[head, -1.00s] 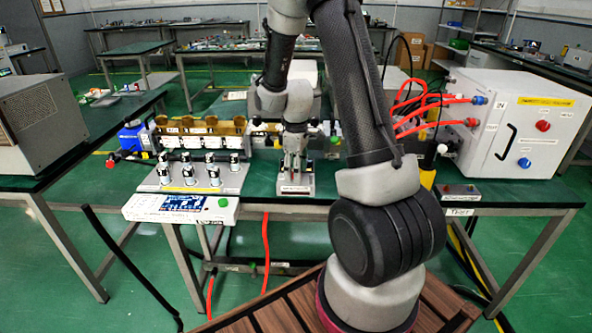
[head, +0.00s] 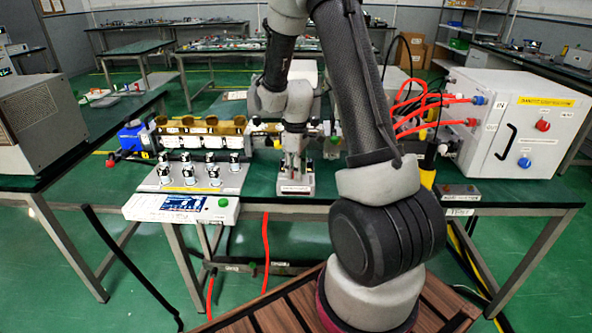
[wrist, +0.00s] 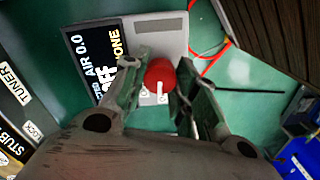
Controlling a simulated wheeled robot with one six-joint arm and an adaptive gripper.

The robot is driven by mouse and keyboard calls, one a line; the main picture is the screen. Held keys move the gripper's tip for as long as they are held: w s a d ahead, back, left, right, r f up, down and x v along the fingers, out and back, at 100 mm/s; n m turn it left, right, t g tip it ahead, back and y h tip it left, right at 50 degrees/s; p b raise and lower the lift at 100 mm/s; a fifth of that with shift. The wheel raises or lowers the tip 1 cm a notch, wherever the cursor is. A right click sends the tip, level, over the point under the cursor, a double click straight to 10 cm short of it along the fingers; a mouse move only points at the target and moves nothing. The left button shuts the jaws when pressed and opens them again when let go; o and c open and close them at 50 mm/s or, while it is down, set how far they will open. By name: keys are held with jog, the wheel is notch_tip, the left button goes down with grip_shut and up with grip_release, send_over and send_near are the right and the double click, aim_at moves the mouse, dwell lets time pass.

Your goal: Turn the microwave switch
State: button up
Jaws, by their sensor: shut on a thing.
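A small grey switch box (head: 294,188) stands near the front edge of the green table, below my gripper (head: 295,168) in the head view. In the wrist view, a round red knob (wrist: 161,74) with small white marks is on the grey box (wrist: 172,32), beside a black panel with white and yellow lettering. My gripper (wrist: 163,88) is shut on the red knob, one finger on each side. In the head view the fingers hide most of the knob.
A board of upright silver-and-black knobs (head: 195,178) and a display unit (head: 181,208) are to the left. A tan-and-white waveguide row (head: 205,130) runs behind. A white cabinet (head: 520,122) with red hoses stands right. A small button box (head: 459,193) sits before it.

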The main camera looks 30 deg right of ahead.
jog(key=m, duration=1)
jog(key=shift+m, duration=0.3)
dwell(0.4)
jog(key=o, duration=1)
notch_tip(320, 180, up, 12)
jog(key=shift+r, duration=0.1)
